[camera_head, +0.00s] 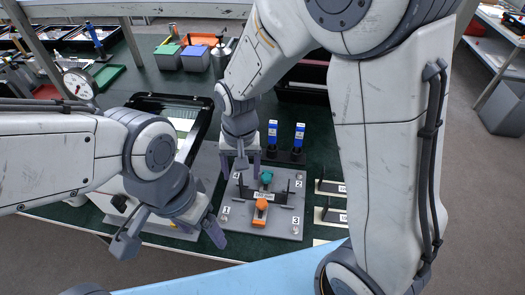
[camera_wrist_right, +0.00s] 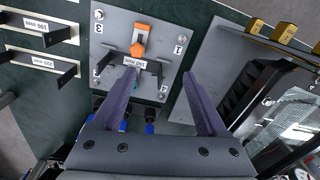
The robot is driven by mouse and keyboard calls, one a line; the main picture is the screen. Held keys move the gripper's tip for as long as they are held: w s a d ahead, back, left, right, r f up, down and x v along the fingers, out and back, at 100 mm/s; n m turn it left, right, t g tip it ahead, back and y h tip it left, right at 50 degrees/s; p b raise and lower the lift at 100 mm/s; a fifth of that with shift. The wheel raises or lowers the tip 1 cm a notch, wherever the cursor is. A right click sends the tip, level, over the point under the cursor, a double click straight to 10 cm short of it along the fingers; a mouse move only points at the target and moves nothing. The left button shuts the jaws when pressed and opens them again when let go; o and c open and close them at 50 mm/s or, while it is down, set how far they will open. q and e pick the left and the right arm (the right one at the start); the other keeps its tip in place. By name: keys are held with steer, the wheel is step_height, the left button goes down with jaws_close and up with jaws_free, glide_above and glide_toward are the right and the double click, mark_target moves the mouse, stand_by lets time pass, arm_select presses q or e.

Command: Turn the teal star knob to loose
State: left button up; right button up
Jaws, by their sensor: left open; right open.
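The teal star knob (camera_head: 266,178) sits toward the back of a grey plate (camera_head: 288,229), behind a black bracket with a white label (camera_head: 262,195). In the right wrist view the knob is mostly hidden behind one finger. An orange part (camera_head: 260,211) is in front of the label; it also shows in the wrist view (camera_wrist_right: 139,40). My right gripper (camera_head: 241,168) is open above the plate's back left area, left of the teal knob, with nothing visible between its fingers (camera_wrist_right: 159,77). My left gripper (camera_head: 170,238) is open and empty, left of the plate.
Two blue-and-white bottles (camera_head: 272,133) (camera_head: 298,136) stand in a dark holder behind the plate. Labelled black brackets (camera_head: 331,187) lie right of it. A black-framed housing (camera_head: 207,112) is at the back left.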

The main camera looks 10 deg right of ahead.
steer(key=w+d+f+m+p, duration=0.3)
steer(key=w+d+m, duration=0.15)
steer(key=w, duration=0.25)
steer(key=m+p, duration=0.3)
steer(key=m, duration=0.2)
glide_above(265, 177)
step_height(265, 177, down, 6)
arm_select(q)
step_height(265, 177, up, 11)
steer(key=p, duration=0.3)
arm_select(e)
step_height(265, 177, down, 10)
steer(key=shift+s+f, duration=0.1)
steer(key=shift+c, duration=0.3)
jaws_close()
